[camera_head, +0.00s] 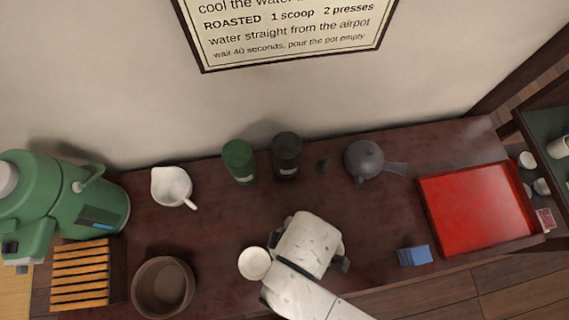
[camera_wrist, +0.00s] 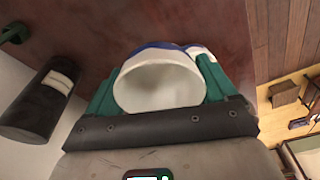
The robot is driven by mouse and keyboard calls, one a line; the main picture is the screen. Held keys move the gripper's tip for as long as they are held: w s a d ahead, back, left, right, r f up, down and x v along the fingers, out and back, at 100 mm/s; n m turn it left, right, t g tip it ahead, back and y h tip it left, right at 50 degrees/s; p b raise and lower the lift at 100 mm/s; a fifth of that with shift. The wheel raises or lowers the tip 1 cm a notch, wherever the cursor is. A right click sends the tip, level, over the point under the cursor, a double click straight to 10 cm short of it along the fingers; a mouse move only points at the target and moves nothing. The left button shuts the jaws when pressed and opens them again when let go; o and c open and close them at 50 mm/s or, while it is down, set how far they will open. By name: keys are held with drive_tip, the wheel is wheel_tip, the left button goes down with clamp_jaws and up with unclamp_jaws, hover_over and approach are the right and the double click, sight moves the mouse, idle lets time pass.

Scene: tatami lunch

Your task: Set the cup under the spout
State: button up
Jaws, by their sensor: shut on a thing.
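My gripper (camera_wrist: 160,92) is shut on a white cup (camera_wrist: 160,72) with a blue band; its green fingers sit on either side and I look into the empty mouth. In the head view my gripper (camera_head: 308,243) is over the front middle of the table, and its hand hides the held cup. A second white cup (camera_head: 254,263) stands just left of the hand; part of a cup (camera_wrist: 199,50) shows behind the held one. The green airpot (camera_head: 100,210) stands at the far left, its head reaching forward beside a slatted wooden stand (camera_head: 80,275). The spout's opening is not clear.
A brown bowl (camera_head: 162,287) and a white pitcher (camera_head: 172,187) lie between the airpot and my gripper. A green canister (camera_head: 239,161), a dark canister (camera_head: 287,156) and a grey teapot (camera_head: 364,160) stand behind. A blue block (camera_head: 414,255) and red tray (camera_head: 480,207) are right.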

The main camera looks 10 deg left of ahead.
hover_over(279, 219)
drive_tip(key=s, duration=0.1)
drive_tip(key=f, duration=0.6)
drive_tip(key=shift+s+d, duration=0.1)
drive_tip(key=shift+d, duration=0.25)
drive_tip(key=shift+w+a+f, duration=0.15)
drive_tip(key=shift+w+f, duration=0.4)
drive_tip(key=shift+f, duration=1.6)
drive_tip(key=shift+f, duration=0.1)
drive_tip(key=o, duration=0.9)
wheel_tip(279, 219, up, 12)
drive_tip(key=d, duration=0.2)
drive_tip(key=shift+p, duration=0.3)
